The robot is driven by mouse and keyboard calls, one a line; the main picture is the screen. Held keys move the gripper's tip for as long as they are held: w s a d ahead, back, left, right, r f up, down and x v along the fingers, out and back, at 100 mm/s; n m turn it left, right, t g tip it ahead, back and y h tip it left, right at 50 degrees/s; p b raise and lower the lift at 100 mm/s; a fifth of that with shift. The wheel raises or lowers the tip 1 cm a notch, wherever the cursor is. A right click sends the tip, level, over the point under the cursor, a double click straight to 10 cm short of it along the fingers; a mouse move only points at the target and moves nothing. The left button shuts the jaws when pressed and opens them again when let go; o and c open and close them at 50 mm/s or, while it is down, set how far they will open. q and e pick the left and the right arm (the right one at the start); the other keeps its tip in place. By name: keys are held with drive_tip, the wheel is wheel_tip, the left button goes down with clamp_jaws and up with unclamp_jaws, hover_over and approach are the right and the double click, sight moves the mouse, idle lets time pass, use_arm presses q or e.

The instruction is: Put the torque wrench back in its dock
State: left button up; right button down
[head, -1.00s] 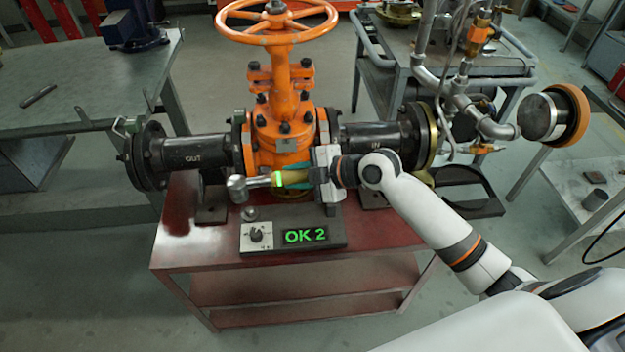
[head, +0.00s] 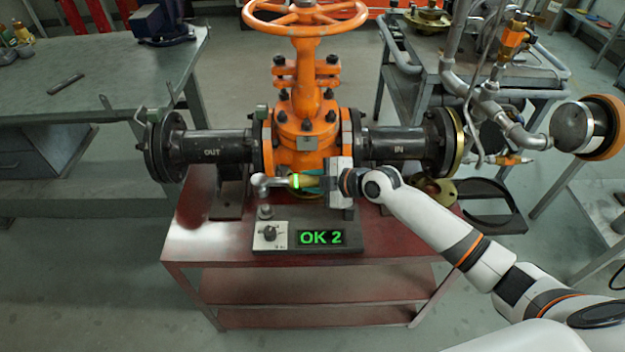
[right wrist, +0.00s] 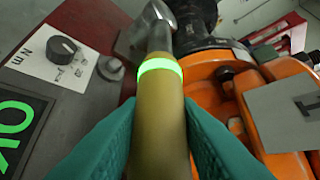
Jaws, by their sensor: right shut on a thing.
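The torque wrench (head: 296,181) has a steel head, a glowing green ring and a brass-coloured handle. My right gripper (head: 318,183) is shut on its handle, with the wrench lying roughly level in front of the orange valve, head to the left. In the right wrist view the green fingers grip the handle (right wrist: 160,120) on both sides, and the head (right wrist: 155,28) points away. A dark control box (head: 345,241) with a knob and a display reading "OK 2" sits below on the red cart. I cannot identify the dock for certain. My left gripper is not in view.
The orange gate valve (head: 308,125) with its handwheel and black flanged pipes stands close behind the wrench. A small round post (head: 265,212) rises beside the box's dial. A grey workbench (head: 95,85) is at left, and a grey trolley with piping (head: 480,75) is at right.

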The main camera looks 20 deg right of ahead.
drive_tip(key=shift+f+b, duration=1.55)
drive_tip(key=shift+f, duration=0.65)
drive_tip(key=shift+f+b, duration=1.3)
drive_tip(key=shift+b, duration=0.1)
drive_tip(key=c, duration=1)
unclamp_jaws()
drive_tip(key=shift+s+f, duration=0.1)
drive_tip(key=shift+f, duration=0.2)
drive_tip(key=v, duration=1.2)
drive_tip(key=shift+r, duration=0.2)
